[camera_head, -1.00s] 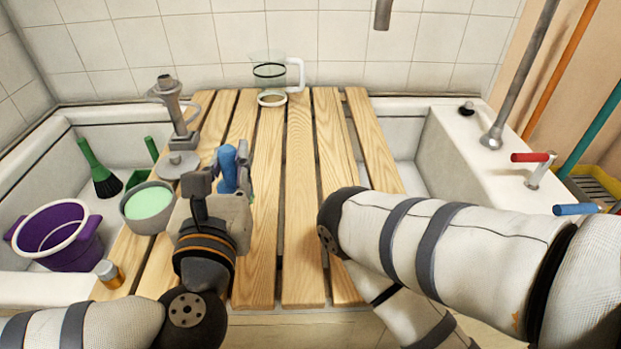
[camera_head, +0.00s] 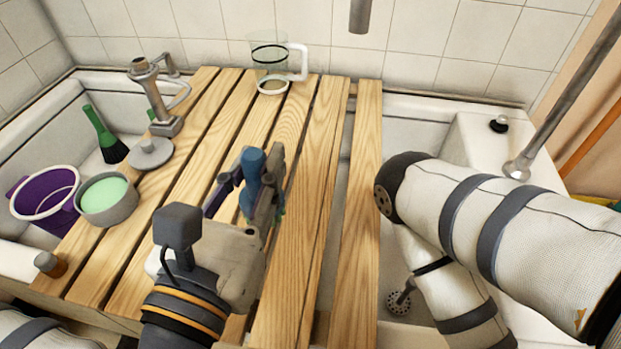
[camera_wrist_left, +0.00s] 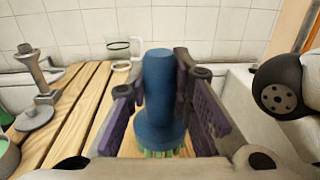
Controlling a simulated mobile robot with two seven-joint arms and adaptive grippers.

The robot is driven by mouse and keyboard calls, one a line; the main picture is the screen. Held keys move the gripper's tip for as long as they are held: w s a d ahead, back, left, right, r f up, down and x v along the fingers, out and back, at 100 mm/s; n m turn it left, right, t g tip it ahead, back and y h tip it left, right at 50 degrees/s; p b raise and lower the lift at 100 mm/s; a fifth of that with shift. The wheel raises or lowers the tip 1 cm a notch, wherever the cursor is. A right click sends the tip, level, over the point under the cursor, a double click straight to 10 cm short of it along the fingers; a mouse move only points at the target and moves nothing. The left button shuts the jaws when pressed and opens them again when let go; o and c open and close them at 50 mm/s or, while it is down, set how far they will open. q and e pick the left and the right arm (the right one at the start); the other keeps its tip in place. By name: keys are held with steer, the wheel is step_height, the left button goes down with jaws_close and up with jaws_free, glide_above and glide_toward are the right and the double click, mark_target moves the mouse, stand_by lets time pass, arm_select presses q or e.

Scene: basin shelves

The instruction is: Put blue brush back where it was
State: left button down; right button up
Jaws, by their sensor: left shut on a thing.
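The blue brush (camera_head: 251,180) is upright between the fingers of my left gripper (camera_head: 247,192), which is shut on it above the wooden slats. In the left wrist view the brush (camera_wrist_left: 158,100) shows its blue handle and broad blue base, with green bristles (camera_wrist_left: 160,153) just visible below, between the purple finger pads. I cannot tell whether the bristles touch the slats. My right arm comes in from the right, and its gripper is out of view.
The slatted wooden board (camera_head: 323,160) spans two basins. On it stand a clear jug (camera_head: 270,62), a grey metal grinder-like stand (camera_head: 153,95), a round lid (camera_head: 150,152), a bowl of green liquid (camera_head: 104,200) and a small jar (camera_head: 50,264). A purple bucket (camera_head: 38,209) and a green brush (camera_head: 103,135) are in the left basin.

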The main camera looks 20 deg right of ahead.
arm_select(q)
steer(key=w+d+f+b, duration=0.1)
steer(key=w+d+f, duration=0.1)
steer(key=w+f, duration=0.1)
steer(key=w+d+f+b, duration=0.1)
steer(key=w+d+f, duration=0.2)
steer(key=w+f, duration=0.1)
steer(key=w+d+f+b, duration=0.2)
steer(key=w+f, duration=0.2)
steer(key=f, duration=0.2)
steer(key=shift+w+d, duration=0.2)
steer(key=shift+d, duration=0.2)
steer(key=c, duration=1.9)
jaws_free()
steer(key=shift+f, duration=0.2)
steer(key=o, duration=0.5)
steer(key=shift+r, duration=0.1)
steer(key=shift+c, duration=0.2)
